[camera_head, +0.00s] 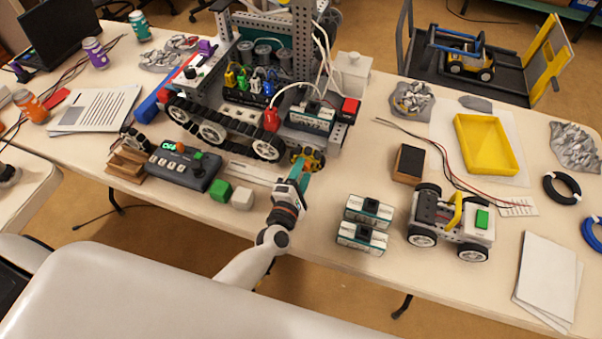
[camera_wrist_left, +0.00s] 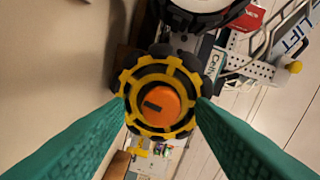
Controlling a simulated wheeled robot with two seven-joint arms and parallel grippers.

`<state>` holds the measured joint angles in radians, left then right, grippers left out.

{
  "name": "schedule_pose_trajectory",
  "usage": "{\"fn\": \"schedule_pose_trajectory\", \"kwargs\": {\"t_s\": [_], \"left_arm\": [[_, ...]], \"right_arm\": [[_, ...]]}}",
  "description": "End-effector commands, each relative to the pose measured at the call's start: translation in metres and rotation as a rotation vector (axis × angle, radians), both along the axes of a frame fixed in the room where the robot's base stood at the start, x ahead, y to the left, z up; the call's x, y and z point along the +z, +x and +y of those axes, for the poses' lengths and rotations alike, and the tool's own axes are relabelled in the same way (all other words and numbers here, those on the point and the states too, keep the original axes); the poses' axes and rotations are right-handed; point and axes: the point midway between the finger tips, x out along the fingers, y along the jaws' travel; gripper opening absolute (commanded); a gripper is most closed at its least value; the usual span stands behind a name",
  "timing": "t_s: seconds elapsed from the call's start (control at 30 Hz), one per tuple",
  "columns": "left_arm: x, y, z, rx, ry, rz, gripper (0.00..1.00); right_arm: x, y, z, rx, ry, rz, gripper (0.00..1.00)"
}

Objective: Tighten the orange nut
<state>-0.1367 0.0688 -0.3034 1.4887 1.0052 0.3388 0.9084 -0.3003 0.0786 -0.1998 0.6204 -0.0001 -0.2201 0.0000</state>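The orange nut (camera_wrist_left: 159,104) sits at the centre of a small black-and-yellow wheel (camera_wrist_left: 128,86) in the left wrist view. It is round, with a dark slot-like mark on its face. In the head view the wheel (camera_head: 308,155) is at the front right corner of the tracked robot (camera_head: 225,120), and the nut cannot be made out there. My left gripper (camera_head: 302,170) points at this wheel. Its teal fingers (camera_wrist_left: 160,108) are spread wide, with the tips at either side of the wheel's rim and apart from the nut. Whether they touch the rim is unclear. My right gripper is not in view.
A grey control box (camera_head: 185,165) and green (camera_head: 220,190) and white cubes lie left of my left arm. Two battery packs (camera_head: 368,212) and a small white car (camera_head: 450,225) stand to the right. Bare table lies between my gripper and the packs.

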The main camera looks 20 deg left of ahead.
Motion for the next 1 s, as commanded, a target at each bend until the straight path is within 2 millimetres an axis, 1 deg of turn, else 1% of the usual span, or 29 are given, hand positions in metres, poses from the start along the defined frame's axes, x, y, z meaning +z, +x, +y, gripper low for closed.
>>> {"fn": "schedule_pose_trajectory", "kwargs": {"t_s": [0.23,0.37,0.47,0.7,0.8,0.9,1.0], "left_arm": [[0.0,-0.001,0.0,0.001,-0.001,-0.001,0.49],[-0.001,-0.011,0.001,0.001,-0.002,0.0,0.49],[-0.001,-0.028,0.001,0.001,-0.003,0.001,0.49],[0.0,-0.08,0.002,0.0,-0.001,0.002,0.49],[0.002,-0.098,0.003,0.0,-0.001,0.002,0.49],[0.003,-0.11,0.003,0.001,-0.001,0.001,0.49],[0.003,-0.117,0.003,0.001,0.0,0.0,0.49]], "right_arm": [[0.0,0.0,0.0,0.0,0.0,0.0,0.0],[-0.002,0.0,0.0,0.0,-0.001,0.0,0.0],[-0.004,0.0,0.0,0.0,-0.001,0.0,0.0],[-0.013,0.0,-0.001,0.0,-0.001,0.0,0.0],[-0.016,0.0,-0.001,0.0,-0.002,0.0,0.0],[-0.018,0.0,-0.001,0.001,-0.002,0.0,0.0],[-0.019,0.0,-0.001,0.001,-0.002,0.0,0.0]]}}
